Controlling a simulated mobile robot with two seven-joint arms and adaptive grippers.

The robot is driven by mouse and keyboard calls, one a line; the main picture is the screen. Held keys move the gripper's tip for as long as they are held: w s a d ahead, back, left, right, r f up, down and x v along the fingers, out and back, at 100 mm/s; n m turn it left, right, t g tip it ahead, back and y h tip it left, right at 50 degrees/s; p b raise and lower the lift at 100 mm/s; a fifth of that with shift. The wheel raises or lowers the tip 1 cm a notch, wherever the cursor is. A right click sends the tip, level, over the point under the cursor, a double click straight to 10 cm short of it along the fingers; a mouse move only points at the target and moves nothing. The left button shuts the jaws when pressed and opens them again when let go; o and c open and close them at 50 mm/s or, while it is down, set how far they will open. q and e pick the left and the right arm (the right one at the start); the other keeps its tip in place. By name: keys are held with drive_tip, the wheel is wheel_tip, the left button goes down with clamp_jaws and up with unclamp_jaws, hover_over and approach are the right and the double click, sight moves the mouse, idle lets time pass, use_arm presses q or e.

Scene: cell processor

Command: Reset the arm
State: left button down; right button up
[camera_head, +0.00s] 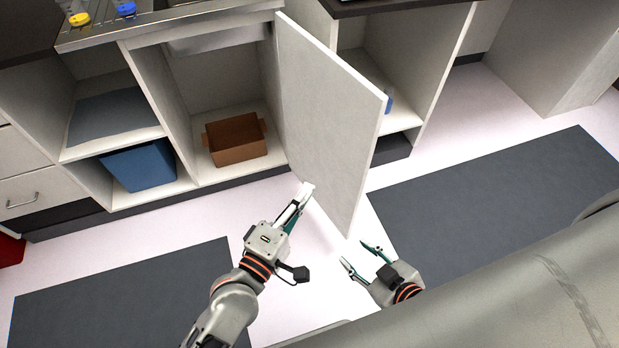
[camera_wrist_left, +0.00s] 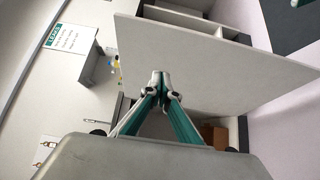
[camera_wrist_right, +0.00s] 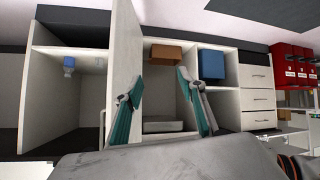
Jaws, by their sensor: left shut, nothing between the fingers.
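My left gripper (camera_head: 305,190) is shut and empty, its fingertips close to the lower left edge of the open cabinet door (camera_head: 328,115). In the left wrist view its fingertips (camera_wrist_left: 160,78) meet in front of the door panel (camera_wrist_left: 205,75); whether they touch it I cannot tell. My right gripper (camera_head: 357,255) is open and empty, low in front of the door's bottom corner. In the right wrist view its fingers (camera_wrist_right: 158,88) are spread wide, with the door (camera_wrist_right: 123,60) behind the left finger.
The open cabinet holds a brown box (camera_head: 236,140). A blue bin (camera_head: 140,166) stands in the left compartment. Dark mats (camera_head: 130,300) lie on the floor. A drawer unit (camera_head: 30,185) is at the far left, with a counter (camera_head: 170,18) above.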

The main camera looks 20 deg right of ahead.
use_arm(q)
drive_tip(key=shift+s+a, duration=0.15)
drive_tip(key=shift+s, duration=0.1)
use_arm(e)
drive_tip(key=shift+s+f, duration=0.15)
drive_tip(key=shift+s, duration=0.15)
